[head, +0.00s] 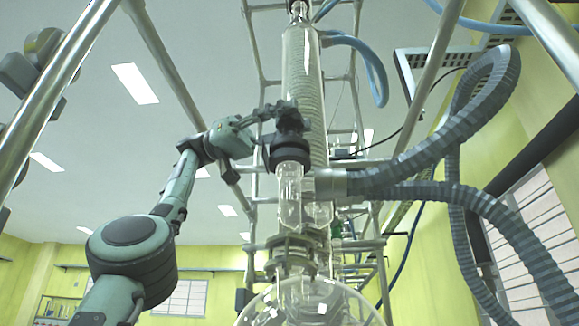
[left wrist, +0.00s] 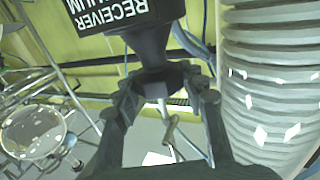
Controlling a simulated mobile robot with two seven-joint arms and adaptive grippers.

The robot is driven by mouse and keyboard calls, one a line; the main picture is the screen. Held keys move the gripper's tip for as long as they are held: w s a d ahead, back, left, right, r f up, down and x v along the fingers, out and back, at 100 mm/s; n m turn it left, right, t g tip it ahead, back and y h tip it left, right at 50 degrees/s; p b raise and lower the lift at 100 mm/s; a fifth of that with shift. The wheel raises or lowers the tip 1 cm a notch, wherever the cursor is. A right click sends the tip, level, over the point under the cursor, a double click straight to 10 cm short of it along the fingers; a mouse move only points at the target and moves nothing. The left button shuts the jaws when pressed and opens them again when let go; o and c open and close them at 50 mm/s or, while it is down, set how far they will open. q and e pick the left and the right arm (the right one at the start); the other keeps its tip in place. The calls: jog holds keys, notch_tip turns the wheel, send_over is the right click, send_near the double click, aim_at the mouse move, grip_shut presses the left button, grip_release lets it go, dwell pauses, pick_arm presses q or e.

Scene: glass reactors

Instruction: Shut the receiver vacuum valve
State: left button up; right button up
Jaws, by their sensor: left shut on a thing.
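The receiver vacuum valve shows in the left wrist view as a dark body (left wrist: 152,45) under a black label (left wrist: 112,14) that reads "RECEIVER" and, partly cut off, "VACUUM", upside down. My left gripper (left wrist: 162,88) has one finger on each side of the lower end of this dark part and is shut on it. In the head view my left gripper (head: 284,112) is at the black fitting above the clear glass neck, and its fingers blend with the dark parts. The valve's exact turn angle cannot be told. My right gripper is not in view.
A tall glass coil condenser (head: 303,75) stands just behind the gripper. Thick grey corrugated hoses (head: 430,150) loop to the right. Metal frame poles (head: 165,60) cross in front and behind. A round glass vessel (head: 310,305) is below. Space left of my arm is open.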

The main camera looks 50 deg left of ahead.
pick_arm(q)
jog(key=o, duration=1.2)
